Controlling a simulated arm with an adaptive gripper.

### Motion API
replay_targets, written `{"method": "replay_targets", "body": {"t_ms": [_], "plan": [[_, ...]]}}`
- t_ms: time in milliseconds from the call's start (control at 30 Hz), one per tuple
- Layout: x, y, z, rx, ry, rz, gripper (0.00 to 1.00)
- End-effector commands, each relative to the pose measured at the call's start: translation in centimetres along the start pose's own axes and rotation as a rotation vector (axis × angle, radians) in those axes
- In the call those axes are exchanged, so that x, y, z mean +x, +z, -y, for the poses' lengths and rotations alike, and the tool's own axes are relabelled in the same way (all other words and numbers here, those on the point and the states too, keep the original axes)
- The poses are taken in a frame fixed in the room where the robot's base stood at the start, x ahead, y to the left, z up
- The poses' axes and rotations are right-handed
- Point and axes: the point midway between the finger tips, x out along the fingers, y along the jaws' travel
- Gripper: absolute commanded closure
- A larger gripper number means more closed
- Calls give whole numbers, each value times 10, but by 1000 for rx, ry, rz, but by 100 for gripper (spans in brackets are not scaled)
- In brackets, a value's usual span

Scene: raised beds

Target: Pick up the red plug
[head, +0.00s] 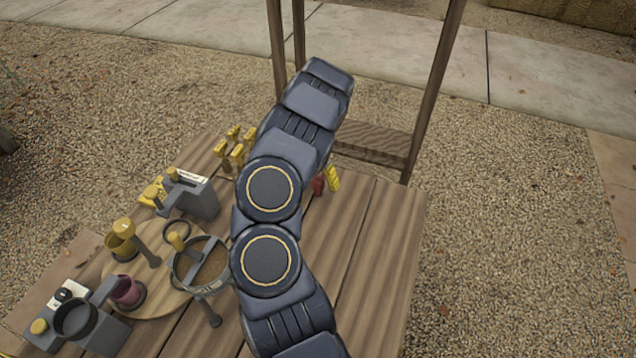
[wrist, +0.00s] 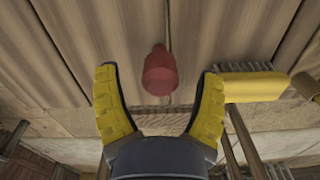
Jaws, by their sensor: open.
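The red plug (wrist: 159,74) is a small rounded red piece with a narrower neck, in the middle of the wrist view. My gripper (wrist: 159,78) is open, with one yellow ribbed finger on each side of the plug in that picture. Clear gaps show between the plug and both fingers. I cannot tell how far the plug lies beyond the fingertips. In the head view a bit of red (head: 318,185) shows beside my arm, which hides most of that spot. A yellow piece touches its right side in the picture; I cannot tell what it is.
Several yellow-topped pegs (head: 235,145), a grey box (head: 195,198) and a round wooden board (head: 150,300) with cups stand left of my arm. The wooden table's right side (head: 380,250) is clear.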

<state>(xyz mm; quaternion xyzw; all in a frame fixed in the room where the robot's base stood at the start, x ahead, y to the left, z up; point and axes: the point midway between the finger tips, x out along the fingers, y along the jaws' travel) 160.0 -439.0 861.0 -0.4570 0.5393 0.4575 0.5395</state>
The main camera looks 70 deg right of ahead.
Motion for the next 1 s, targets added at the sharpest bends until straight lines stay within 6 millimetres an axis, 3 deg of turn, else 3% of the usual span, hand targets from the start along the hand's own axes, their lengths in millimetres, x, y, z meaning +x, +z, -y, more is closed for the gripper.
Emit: {"method": "replay_targets", "body": {"t_ms": [33,167,200,733,1000], "plan": [[0,0,0,0,0,0,31],[0,0,0,0,0,-1,86],[0,0,0,0,0,0,94],[-4,0,0,0,0,-1,95],[-36,1,-1,1,-3,-1,95]]}}
